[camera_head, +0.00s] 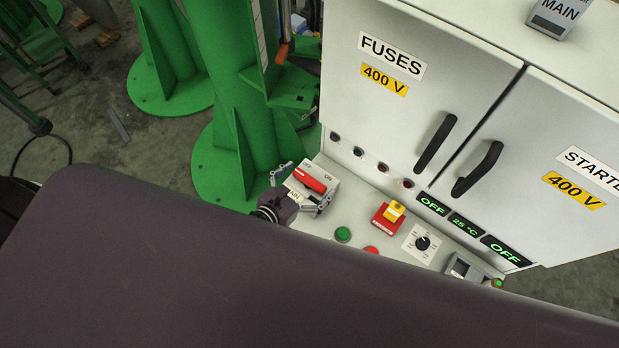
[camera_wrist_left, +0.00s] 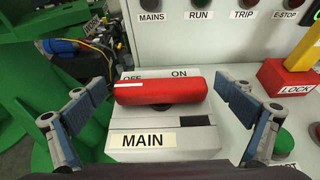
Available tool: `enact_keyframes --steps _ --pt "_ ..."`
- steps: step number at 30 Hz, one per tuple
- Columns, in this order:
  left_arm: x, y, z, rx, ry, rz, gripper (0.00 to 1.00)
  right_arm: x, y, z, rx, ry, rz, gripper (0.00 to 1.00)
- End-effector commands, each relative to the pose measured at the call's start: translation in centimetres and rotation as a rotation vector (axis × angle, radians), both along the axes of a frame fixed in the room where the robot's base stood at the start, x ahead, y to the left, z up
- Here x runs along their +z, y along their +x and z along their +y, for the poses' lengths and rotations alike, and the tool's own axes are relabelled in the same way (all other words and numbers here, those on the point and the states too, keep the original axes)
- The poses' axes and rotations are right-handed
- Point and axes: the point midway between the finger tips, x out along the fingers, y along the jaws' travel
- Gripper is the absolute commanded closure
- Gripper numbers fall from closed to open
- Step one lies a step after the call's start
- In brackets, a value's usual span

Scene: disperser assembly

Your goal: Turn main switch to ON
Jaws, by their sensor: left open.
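The main switch is a grey box labelled MAIN (camera_wrist_left: 190,141) with a red handle (camera_wrist_left: 160,90) on top; the handle also shows in the head view (camera_head: 310,180). In the left wrist view the handle lies crosswise, its white-marked end at the left, by the partly covered OFF label. The ON label (camera_wrist_left: 179,74) shows just behind its middle. My left gripper (camera_head: 303,188) is open, with one finger beyond each end of the handle. I see no clear contact in the left wrist view (camera_wrist_left: 162,84). My right gripper is not in view.
A white cabinet (camera_head: 390,115) with black handles rises behind the panel. A green button (camera_head: 343,234), a red button (camera_head: 371,250), a yellow-and-red lock switch (camera_head: 388,216) and a black knob (camera_head: 422,243) sit right of the switch. A green column (camera_head: 215,90) stands to the left.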

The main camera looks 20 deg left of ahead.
Motion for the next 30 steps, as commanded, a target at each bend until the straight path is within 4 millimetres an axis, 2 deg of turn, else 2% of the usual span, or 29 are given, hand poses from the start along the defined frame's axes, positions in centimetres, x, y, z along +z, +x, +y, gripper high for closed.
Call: enact_keyframes --steps 4,15,23,30 --pt "0.02 0.0 0.01 0.0 0.0 0.0 0.05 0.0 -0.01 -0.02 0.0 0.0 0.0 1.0" --pt "0.04 -0.01 0.03 0.0 0.001 0.0 0.45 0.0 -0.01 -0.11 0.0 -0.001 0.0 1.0" --pt "0.01 0.02 0.13 -0.031 0.005 -0.002 0.45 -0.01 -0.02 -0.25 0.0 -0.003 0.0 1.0" --pt "0.0 0.11 0.23 -0.158 0.007 -0.002 0.45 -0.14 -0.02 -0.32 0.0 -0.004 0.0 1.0"
